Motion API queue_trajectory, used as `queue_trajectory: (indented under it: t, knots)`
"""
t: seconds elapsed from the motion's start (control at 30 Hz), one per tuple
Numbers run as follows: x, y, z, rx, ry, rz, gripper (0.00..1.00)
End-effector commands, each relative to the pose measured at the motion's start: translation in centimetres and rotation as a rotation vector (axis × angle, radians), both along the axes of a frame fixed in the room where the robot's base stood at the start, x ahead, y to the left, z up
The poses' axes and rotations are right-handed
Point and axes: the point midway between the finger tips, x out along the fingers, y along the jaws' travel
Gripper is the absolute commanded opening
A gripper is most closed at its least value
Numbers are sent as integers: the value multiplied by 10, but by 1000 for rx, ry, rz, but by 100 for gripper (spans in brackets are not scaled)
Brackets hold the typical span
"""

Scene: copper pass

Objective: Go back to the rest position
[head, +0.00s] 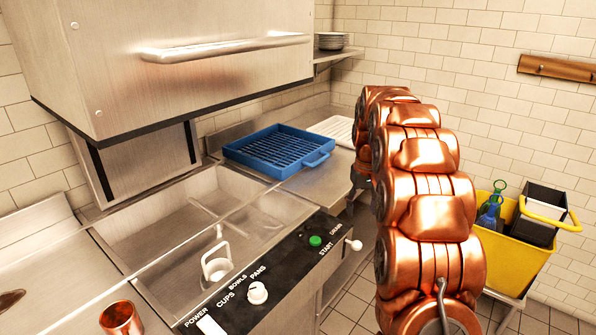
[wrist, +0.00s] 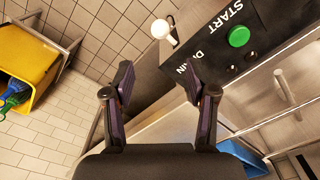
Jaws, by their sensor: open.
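My gripper (wrist: 160,105) shows in the wrist view with its two dark fingers spread apart and nothing between them. It hangs in front of the machine's control panel (wrist: 245,35), near the white drain knob (wrist: 161,29) and the green start button (wrist: 239,37), and looks apart from them.
A dishwasher with a raised steel hood (head: 190,60) stands at left. A blue rack (head: 262,156) lies on the counter beyond it. A copper cup (head: 121,318) stands at front left. Tiled floor lies between.

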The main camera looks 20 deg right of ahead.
Motion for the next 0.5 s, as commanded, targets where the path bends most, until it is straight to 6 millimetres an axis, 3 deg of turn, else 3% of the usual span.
queue_trajectory:
  t: [0.23, 0.5]
  knots:
    - [-6, 12, 6, 1, 2, 10, 57]
    - [-51, 71, 25, 12, 23, 54, 57]
